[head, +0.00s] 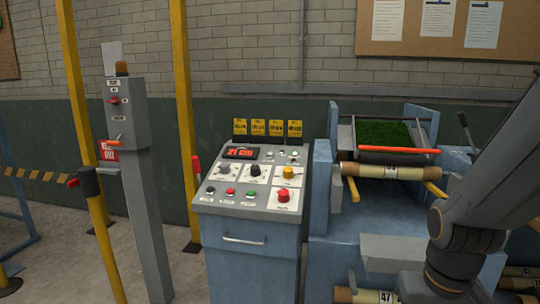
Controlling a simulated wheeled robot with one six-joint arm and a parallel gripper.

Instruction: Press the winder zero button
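A grey-topped control console (250,244) stands in the middle of the head view. Its sloped panel has a red-lit display (241,152), whose characters I cannot read for sure. Small buttons or lamps sit at the back. The labels are too small to tell which is the winder zero button. My gripper is out of view; only my dark arm shows at the right.
A blue winder frame (320,190) with green turf (384,134) and an orange bar stands right of the console. A grey post box (126,116), yellow posts and a red lever (196,168) stand to the left. Yellow cards (267,129) rise behind the panel. Space above the panel looks clear.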

